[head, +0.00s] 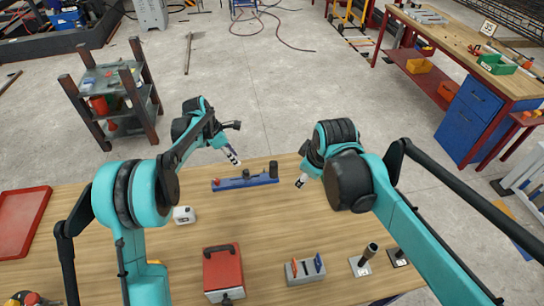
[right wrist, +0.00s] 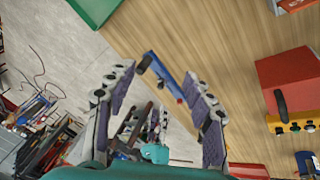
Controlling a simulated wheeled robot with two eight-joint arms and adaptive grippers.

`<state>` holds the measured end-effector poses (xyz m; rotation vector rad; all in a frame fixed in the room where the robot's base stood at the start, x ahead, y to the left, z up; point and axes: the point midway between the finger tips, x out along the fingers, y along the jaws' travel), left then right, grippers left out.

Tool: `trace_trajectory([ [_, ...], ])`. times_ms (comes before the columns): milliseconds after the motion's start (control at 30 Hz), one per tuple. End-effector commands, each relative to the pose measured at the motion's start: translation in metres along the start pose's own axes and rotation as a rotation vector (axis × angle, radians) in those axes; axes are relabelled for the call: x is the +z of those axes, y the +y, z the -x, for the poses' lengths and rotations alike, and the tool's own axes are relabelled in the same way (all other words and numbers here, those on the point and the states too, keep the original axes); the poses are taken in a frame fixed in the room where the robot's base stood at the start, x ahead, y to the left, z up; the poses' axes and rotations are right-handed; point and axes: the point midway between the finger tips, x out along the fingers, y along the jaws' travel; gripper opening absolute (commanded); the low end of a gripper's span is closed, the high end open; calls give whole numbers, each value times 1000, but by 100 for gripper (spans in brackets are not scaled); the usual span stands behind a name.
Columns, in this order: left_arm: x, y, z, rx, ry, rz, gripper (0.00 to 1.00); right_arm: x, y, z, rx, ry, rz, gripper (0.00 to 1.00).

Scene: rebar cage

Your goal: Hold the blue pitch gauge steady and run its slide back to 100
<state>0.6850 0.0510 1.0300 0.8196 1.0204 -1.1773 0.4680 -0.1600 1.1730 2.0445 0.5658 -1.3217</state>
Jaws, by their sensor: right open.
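The blue pitch gauge (head: 262,181) lies along the far edge of the wooden table in the head view. It has a red knob at its left end, a dark piece near its middle and a taller dark cylinder near its right end. My left gripper (head: 233,157) is just beyond and above the gauge's middle; its finger opening is too small to tell. My right gripper (head: 300,182) is off the gauge's right end, apart from it. In the right wrist view my right gripper (right wrist: 160,95) is open and empty, with the gauge (right wrist: 163,70) showing between its fingers. I cannot read the scale.
A small white box (head: 183,215), a red case (head: 222,270), a grey holder (head: 305,272) and black upright cylinders on plates (head: 362,262) stand nearer on the table (head: 130,262). A red tray (head: 25,222) is at the left. The table around the gauge is clear.

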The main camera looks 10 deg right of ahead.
Motion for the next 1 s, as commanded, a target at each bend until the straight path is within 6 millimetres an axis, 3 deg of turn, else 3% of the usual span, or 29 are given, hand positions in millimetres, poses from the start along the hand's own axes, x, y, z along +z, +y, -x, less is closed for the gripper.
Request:
trace_trajectory([
  [267, 0, 0, 0, 0, 0, -1, 34, -60, 37, -49, -109, -63, 477, 52],
  [500, 0, 0, 0, 0, 0, -1, 34, -101, 55, -111, -226, -80, 891, 52],
  [800, 0, 0, 0, 0, 0, -1, 34, -132, 57, -201, -383, -47, 1366, 52],
  [1000, 0, 0, 0, 0, 0, -1, 34, -137, 53, -237, -449, -17, 1548, 52],
])
